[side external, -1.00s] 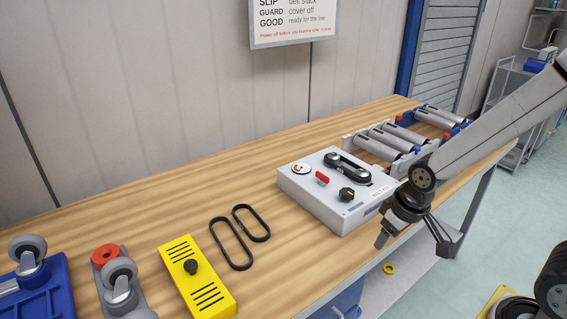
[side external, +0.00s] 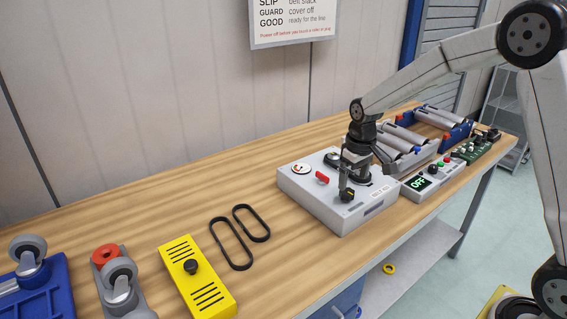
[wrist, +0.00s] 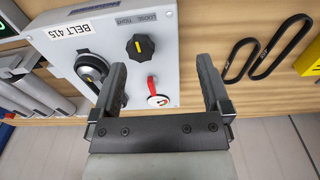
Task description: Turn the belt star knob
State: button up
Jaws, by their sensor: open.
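The belt star knob (side external: 347,196) is a black knob with a yellow pointer mark on the grey belt box (side external: 318,202). It also shows in the wrist view (wrist: 140,46), below a "LOOSE TIGHT" label, with its pointer roughly upright in the picture. My gripper (side external: 353,178) is over the box, close to the knob in the side view. In the wrist view my gripper (wrist: 160,66) is open and empty. The knob lies beyond the fingertips, nearer the left finger. I cannot tell the exact height gap.
A red lever (side external: 322,177) and a round gauge (side external: 301,168) sit on the same box. A control box (side external: 433,179) reading OFF and rollers (side external: 407,136) stand to the right. Two loose black belts (side external: 240,237) and a yellow cover (side external: 197,277) lie left. Bare bench separates them.

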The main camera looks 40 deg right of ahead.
send_over(347, 191)
jog(key=shift+s+g, duration=0.1)
jog(key=shift+g, duration=0.2)
jog(key=shift+f, duration=0.1)
jog(key=shift+f, duration=3.9)
jog(key=shift+c, duration=0.2)
jog(key=c, duration=1.2)
jog(key=shift+c, duration=0.2)
